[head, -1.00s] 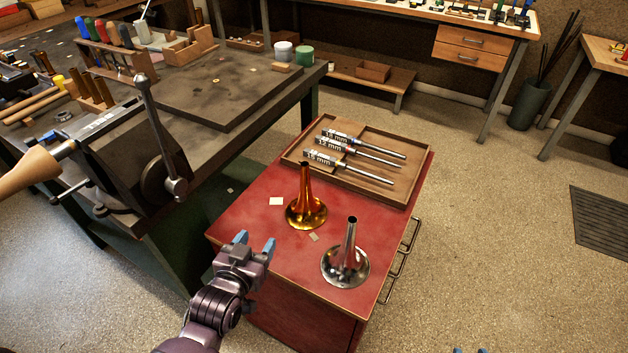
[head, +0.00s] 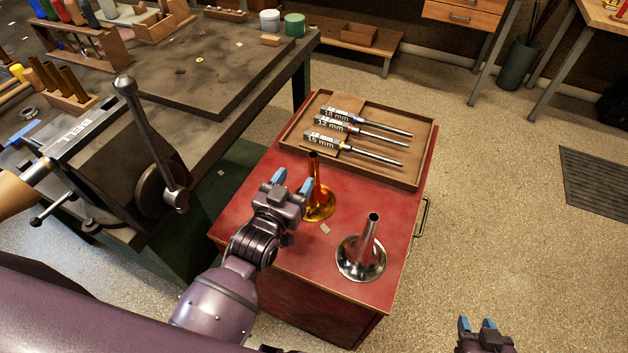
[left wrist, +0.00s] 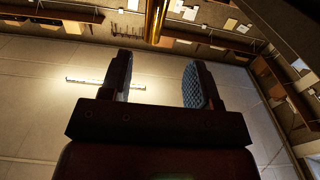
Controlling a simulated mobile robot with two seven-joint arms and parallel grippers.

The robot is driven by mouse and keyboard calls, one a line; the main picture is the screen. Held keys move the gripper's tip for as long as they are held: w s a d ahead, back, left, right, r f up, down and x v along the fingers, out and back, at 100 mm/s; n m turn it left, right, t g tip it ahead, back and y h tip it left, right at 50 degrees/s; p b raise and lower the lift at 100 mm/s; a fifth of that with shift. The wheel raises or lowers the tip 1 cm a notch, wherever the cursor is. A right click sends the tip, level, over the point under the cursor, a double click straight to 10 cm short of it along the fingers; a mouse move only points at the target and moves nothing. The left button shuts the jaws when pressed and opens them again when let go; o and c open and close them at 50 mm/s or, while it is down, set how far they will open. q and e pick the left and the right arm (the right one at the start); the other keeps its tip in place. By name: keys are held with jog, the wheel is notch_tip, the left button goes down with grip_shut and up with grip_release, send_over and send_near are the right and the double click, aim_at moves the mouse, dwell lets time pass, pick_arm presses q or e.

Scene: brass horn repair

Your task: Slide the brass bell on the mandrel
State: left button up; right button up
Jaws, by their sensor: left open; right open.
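The brass bell (head: 319,203) stands upright, flare down, on the red cabinet top, partly hidden by my left gripper. In the left wrist view a golden tube, seemingly the bell's stem (left wrist: 155,20), shows beyond the fingers. My left gripper (head: 291,181) is open, its blue-tipped fingers just left of the brass stem. The fingers also show apart in the left wrist view (left wrist: 158,85). A silver bell (head: 361,252) stands flare down nearer the front. A vise holding a bar marked BELL (head: 82,126), apparently the mandrel, is at left. My right gripper (head: 478,325) is open and empty at the bottom right.
A wooden tray (head: 423,150) with three labelled rods lies at the back of the red cabinet (head: 258,218). The vise handle (head: 152,140) stands up at the bench edge. A steel-topped bench (head: 213,82) fills the left. Floor at right is open.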

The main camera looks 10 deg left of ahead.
aim_at(311, 161)
pick_arm(q)
jog(key=w, duration=0.2)
jog(key=w+d, duration=0.1)
jog(key=w, duration=0.1)
jog(key=shift+w, duration=0.1)
jog(key=shift+w+d, duration=0.3)
jog(key=shift+w, duration=0.6)
jog(key=shift+w+d, duration=0.3)
jog(key=shift+w, duration=0.55)
jog(key=shift+w+d, duration=0.3)
jog(key=shift+w, duration=0.6)
jog(key=shift+r, duration=0.1)
grip_shut()
